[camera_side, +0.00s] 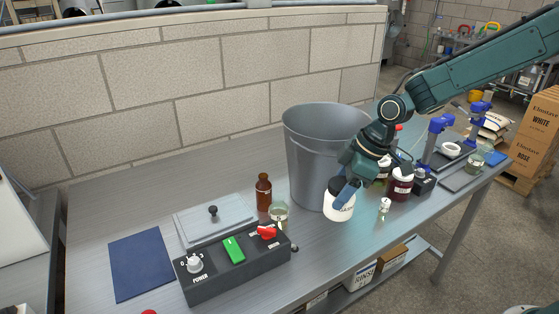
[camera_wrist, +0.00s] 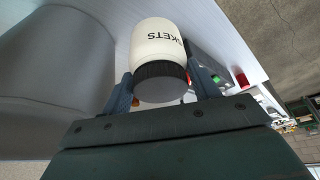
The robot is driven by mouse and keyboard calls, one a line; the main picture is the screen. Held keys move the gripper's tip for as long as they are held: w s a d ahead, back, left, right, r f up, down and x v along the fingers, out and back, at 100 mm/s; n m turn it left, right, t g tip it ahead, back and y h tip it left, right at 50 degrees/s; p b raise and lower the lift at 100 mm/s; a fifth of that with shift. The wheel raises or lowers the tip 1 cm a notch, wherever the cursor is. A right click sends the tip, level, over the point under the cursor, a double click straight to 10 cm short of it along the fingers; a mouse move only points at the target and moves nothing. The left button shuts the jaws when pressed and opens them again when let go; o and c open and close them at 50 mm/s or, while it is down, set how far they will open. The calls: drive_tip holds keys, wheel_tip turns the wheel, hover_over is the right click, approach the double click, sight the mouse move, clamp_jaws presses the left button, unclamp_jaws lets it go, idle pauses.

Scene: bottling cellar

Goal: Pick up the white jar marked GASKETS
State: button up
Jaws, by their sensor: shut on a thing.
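The white jar (camera_side: 340,208) with a black lid is in front of the grey bucket in the side view. In the wrist view the white jar (camera_wrist: 158,42) shows the letters "KETS"; the rest of its word is turned out of sight. My gripper (camera_side: 345,188) comes down from the upper right and is shut on the jar near its lid. In the wrist view the two fingers of my gripper (camera_wrist: 160,88) sit on either side of the black lid. I cannot tell whether the jar's base touches the bench.
The grey bucket (camera_side: 308,165) stands right behind the jar. A dark red jar (camera_side: 400,185) and a small white item (camera_side: 384,206) are to the right. A brown bottle (camera_side: 264,193), a glass flask (camera_side: 279,212) and a control box (camera_side: 235,262) are to the left.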

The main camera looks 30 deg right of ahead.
wheel_tip(320, 180, up, 9)
drive_tip(key=shift+r, duration=0.1)
idle(0.7)
